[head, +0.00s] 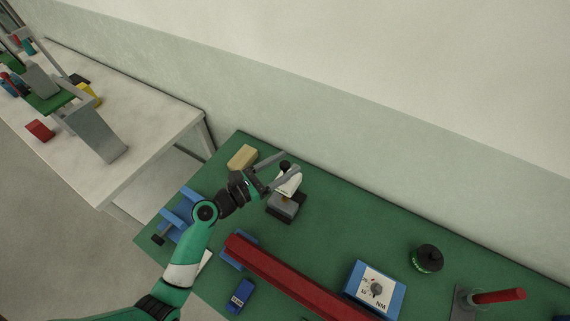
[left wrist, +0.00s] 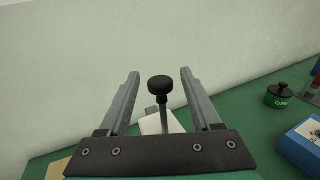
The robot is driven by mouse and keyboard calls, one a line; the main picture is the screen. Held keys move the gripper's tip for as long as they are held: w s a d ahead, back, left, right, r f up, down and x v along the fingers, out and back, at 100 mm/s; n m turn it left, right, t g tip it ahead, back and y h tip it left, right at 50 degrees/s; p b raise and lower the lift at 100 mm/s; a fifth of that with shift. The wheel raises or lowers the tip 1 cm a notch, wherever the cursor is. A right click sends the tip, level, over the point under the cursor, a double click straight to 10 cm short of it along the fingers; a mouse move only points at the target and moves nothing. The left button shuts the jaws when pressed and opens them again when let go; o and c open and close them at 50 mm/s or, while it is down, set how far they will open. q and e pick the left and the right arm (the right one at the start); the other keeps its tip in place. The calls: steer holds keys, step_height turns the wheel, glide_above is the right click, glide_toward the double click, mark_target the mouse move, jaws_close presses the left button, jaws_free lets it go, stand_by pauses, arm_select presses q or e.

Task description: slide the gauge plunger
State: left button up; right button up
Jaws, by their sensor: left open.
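The gauge has a white body (head: 288,184) on a dark grey base (head: 285,206) on the green bench. Its plunger has a black round knob (head: 285,165). In the left wrist view the knob (left wrist: 160,85) stands on a thin dark stem between the two fingers, with space on both sides. My left gripper (head: 291,163) is open around the plunger, its grey fingers apart, and I see no contact with the knob. The white body shows in part behind the gripper's palm in the left wrist view (left wrist: 153,124). My right gripper is not in view.
A tan block (head: 242,158) and a blue clamp-like fixture (head: 177,213) lie near the arm. A long red bar (head: 295,276), a blue box with a dial (head: 376,288), a black round container (head: 427,257) and a red handle (head: 497,297) are to the right. A wall runs behind.

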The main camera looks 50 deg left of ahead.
arm_select(q)
steer(key=shift+w, duration=0.3)
jaws_close()
stand_by(1.2)
